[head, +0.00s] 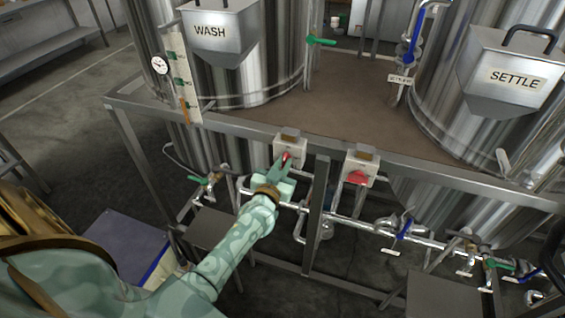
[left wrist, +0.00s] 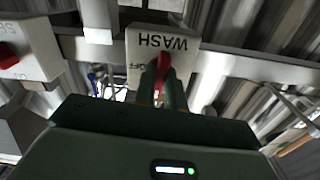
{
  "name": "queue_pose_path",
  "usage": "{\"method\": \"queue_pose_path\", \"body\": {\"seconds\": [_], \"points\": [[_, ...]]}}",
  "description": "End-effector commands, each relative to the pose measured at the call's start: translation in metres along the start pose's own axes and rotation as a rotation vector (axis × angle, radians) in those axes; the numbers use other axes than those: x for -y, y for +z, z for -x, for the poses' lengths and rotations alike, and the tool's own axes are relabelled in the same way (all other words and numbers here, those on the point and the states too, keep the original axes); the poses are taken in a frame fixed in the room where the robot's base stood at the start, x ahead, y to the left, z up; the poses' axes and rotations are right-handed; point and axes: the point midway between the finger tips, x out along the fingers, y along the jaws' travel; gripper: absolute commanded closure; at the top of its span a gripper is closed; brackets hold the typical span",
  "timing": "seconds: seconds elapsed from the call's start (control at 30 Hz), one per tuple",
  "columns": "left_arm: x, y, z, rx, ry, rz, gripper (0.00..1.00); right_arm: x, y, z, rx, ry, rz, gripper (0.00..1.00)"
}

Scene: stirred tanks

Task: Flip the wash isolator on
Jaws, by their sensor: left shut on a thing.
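The wash isolator (head: 291,148) is a pale box with a red handle, fixed on the frame rail below and right of the tank marked WASH. In the left wrist view its face (left wrist: 188,62) reads WASH, upside down, with OFF beside the handle. My left gripper (head: 285,163) reaches up to the box from below, and its fingers are shut on the red handle (left wrist: 164,66). The fingers hide part of the handle, so I cannot tell its exact setting. My right gripper is not in view.
A second isolator box (head: 361,165) with a red handle sits to the right on the same rail. Steel pipes with blue- and green-handled valves (head: 404,229) run below. The WASH tank (head: 250,60) and SETTLE tank (head: 470,120) stand behind the rail.

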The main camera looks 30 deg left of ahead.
Motion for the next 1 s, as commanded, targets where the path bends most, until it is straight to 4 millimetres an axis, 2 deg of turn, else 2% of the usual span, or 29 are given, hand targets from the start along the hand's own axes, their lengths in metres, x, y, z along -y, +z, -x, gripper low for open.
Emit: {"method": "queue_pose_path", "body": {"seconds": [0.03, 0.17, 0.43, 0.47, 0.5, 0.53, 0.83, 1.0], "points": [[0.000, -0.004, 0.000, 0.000, 0.001, 0.039, 1.00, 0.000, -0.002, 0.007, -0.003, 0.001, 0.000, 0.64], [0.000, -0.002, 0.000, 0.000, 0.001, 0.116, 1.00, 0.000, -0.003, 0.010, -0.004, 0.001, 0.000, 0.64], [0.000, -0.001, 0.000, -0.002, 0.000, 0.128, 1.00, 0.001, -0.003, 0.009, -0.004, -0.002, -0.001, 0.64], [0.000, -0.001, 0.000, -0.001, 0.000, 0.128, 0.83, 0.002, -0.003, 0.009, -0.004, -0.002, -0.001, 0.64], [0.000, -0.001, 0.000, -0.001, 0.000, 0.128, 0.72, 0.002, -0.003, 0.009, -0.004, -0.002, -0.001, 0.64], [0.000, -0.001, 0.000, -0.001, 0.000, 0.128, 0.66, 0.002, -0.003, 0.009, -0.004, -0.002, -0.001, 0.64], [0.000, 0.000, 0.002, 0.000, 0.001, 0.126, 0.66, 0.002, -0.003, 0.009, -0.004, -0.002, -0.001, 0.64], [0.000, -0.001, 0.023, 0.003, 0.001, 0.127, 0.66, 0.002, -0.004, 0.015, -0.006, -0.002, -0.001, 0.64]]}}
